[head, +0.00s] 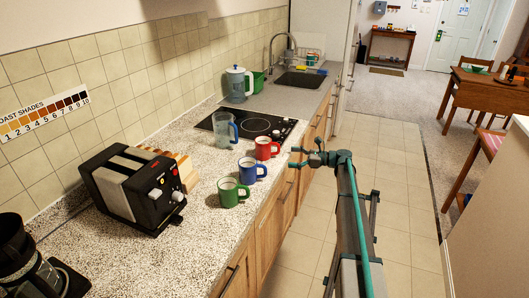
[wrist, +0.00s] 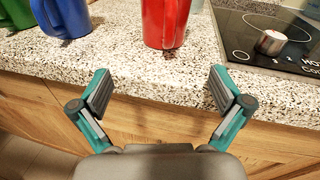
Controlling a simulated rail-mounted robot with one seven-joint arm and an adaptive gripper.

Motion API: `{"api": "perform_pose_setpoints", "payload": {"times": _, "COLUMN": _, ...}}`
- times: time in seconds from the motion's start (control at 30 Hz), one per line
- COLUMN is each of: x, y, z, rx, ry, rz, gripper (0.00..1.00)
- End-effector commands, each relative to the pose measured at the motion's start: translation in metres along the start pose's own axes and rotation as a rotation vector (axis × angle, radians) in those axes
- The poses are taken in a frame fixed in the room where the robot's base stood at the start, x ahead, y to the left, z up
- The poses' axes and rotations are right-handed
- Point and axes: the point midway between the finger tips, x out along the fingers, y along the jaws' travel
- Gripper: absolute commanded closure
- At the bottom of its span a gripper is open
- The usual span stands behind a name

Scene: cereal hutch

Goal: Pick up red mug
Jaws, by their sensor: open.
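The red mug (head: 264,149) stands upright on the speckled counter in the head view, beside the black cooktop and behind the blue mug. It also shows in the wrist view (wrist: 163,22), at the top middle, with its upper part cut off by the frame edge. My gripper (wrist: 158,84) is open and empty at the counter's front edge. Its two fingers are spread wide, with the red mug beyond and between them, not touched. In the head view my gripper (head: 304,157) is off the counter edge, to the right of the red mug.
A blue mug (head: 249,170) and a green mug (head: 231,193) stand nearer on the counter (head: 150,252). A clear blue-handled pitcher (head: 224,131) stands left of the red mug. The cooktop (head: 252,124) lies behind. A toaster (head: 133,186) stands at left. The floor on the right is open.

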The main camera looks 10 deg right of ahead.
Motion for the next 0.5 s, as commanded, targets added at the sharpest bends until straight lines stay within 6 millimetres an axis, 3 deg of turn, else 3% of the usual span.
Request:
{"api": "perform_pose_setpoints", "payload": {"times": 0.03, "x": 0.000, "y": -0.012, "z": 0.017, "rx": 0.028, "ry": -0.026, "rz": 0.015, "gripper": 0.00}}
{"api": "perform_pose_setpoints", "payload": {"times": 0.17, "x": 0.002, "y": -0.019, "z": 0.039, "rx": 0.081, "ry": -0.067, "rz": 0.041, "gripper": 0.00}}
{"api": "perform_pose_setpoints", "payload": {"times": 0.5, "x": 0.043, "y": -0.016, "z": 0.046, "rx": 0.091, "ry": -0.072, "rz": 0.047, "gripper": 0.00}}
